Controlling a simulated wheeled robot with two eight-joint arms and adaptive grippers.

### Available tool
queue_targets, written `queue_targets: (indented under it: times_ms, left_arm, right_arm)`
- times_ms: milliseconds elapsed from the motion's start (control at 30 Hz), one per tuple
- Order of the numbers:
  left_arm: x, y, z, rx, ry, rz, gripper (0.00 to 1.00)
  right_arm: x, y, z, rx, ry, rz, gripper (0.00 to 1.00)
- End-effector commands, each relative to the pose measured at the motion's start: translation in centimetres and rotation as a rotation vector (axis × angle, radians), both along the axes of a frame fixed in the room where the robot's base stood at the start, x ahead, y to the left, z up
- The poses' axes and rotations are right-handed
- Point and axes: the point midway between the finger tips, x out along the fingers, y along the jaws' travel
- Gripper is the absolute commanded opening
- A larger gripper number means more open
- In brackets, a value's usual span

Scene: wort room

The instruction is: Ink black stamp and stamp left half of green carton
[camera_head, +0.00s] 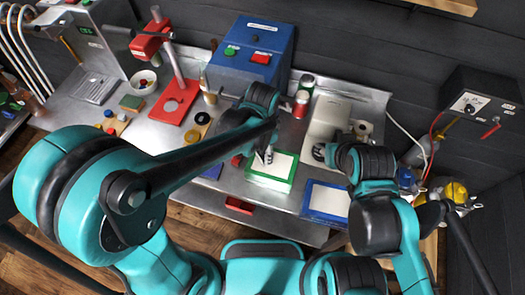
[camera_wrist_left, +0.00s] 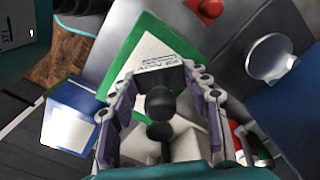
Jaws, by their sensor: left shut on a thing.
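The green carton (camera_head: 259,182), with a white top, lies near the front edge of the steel bench. It also shows in the wrist view (camera_wrist_left: 191,38). My left gripper (camera_head: 264,155) is above it in the head view, pointing down. In the wrist view its fingers (camera_wrist_left: 160,92) are shut around the black handle of the black stamp (camera_wrist_left: 158,104). Upside-down date lettering shows just beyond the handle; I cannot tell whether the stamp touches the carton. My right gripper (camera_head: 329,154) is to the right of the carton; its fingers are too unclear to read.
A red press stand (camera_head: 174,101), a blue box with buttons (camera_head: 252,52) and cans (camera_head: 301,103) stand behind. The bench's front edge is close.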

Motion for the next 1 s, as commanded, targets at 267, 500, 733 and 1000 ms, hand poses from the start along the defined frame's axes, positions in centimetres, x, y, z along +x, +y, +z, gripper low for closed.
queue_targets:
  times_ms: [267, 500, 733, 1000]
  left_arm:
    - [0.0, 0.0, 2.7, 0.0, 0.0, 0.0, 0.29]
    - [0.0, 0.0, 4.5, 0.0, 0.0, 0.0, 0.29]
    - [0.0, 0.0, 4.4, 0.0, 0.0, 0.0, 0.29]
    - [0.0, 0.0, 4.4, 0.0, 0.0, 0.0, 0.29]
  right_arm:
    - [0.0, 0.0, 2.1, 0.0, 0.0, 0.0, 0.4]
    - [0.0, 0.0, 3.4, 0.0, 0.0, 0.0, 0.4]
    - [0.0, 0.0, 3.3, 0.0, 0.0, 0.0, 0.4]
    - [0.0, 0.0, 3.3, 0.0, 0.0, 0.0, 0.4]
